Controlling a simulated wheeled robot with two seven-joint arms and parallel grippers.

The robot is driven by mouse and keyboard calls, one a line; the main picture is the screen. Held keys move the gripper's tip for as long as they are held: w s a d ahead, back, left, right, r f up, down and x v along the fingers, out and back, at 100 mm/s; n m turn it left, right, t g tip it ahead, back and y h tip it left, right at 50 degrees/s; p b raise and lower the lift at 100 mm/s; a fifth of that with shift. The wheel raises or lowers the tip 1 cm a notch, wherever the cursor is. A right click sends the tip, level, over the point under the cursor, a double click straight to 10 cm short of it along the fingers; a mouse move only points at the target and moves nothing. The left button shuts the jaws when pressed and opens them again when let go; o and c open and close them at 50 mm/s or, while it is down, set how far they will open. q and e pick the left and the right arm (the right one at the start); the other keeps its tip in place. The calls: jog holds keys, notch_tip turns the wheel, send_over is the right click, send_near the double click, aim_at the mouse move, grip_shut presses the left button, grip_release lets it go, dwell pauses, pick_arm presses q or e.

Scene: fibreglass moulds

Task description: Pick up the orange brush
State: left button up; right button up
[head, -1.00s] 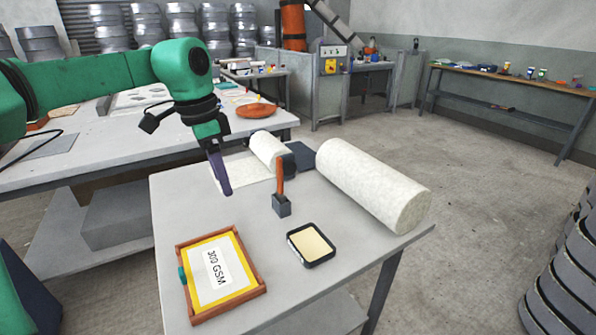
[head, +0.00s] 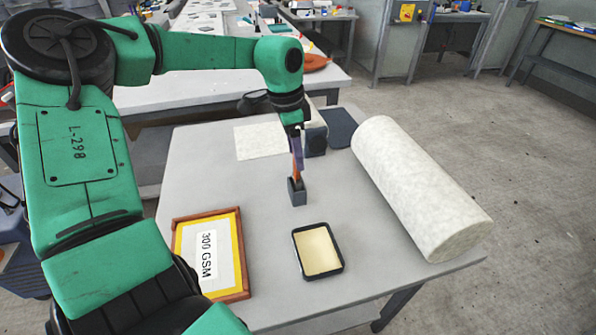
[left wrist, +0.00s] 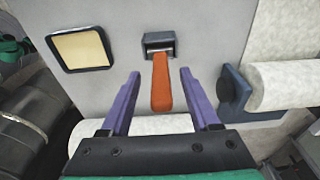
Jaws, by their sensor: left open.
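The orange brush (left wrist: 161,82) stands with its handle up in a small grey holder (head: 297,192) on the grey table. In the left wrist view the handle lies between the two purple fingers of my left gripper (left wrist: 158,88), with a gap on each side. The gripper is open and holds nothing. In the head view my left gripper (head: 297,150) is right at the brush handle and hides part of it. The holder also shows in the left wrist view (left wrist: 158,40). My right gripper is in neither view.
A black-rimmed tray (head: 318,251) with a cream surface and a framed "300 GSM" sign (head: 208,255) lie at the front. A large white roll (head: 420,190) lies on the right. A smaller roll (left wrist: 285,82) on a dark stand is close beside the gripper.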

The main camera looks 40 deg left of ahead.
pick_arm(q)
jog(key=f, duration=0.2)
jog(key=f+p, duration=0.1)
jog(key=f, duration=0.1)
jog(key=shift+w+d, duration=0.15)
jog(key=shift+w, duration=0.1)
jog(key=shift+f, duration=0.2)
jog(key=shift+w, duration=0.1)
jog(key=shift+c, duration=1.2)
grip_shut()
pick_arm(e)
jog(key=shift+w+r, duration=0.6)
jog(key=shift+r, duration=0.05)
pick_arm(q)
notch_tip(320, 180, up, 15)
jog(key=shift+r+b, duration=0.2)
jog(key=shift+b, duration=0.45)
notch_tip(320, 180, up, 13)
jog(key=p, duration=0.2)
send_over(300, 178)
jog(key=a, duration=0.1)
jog(key=shift+w+f, duration=0.15)
jog(key=shift+w, duration=0.1)
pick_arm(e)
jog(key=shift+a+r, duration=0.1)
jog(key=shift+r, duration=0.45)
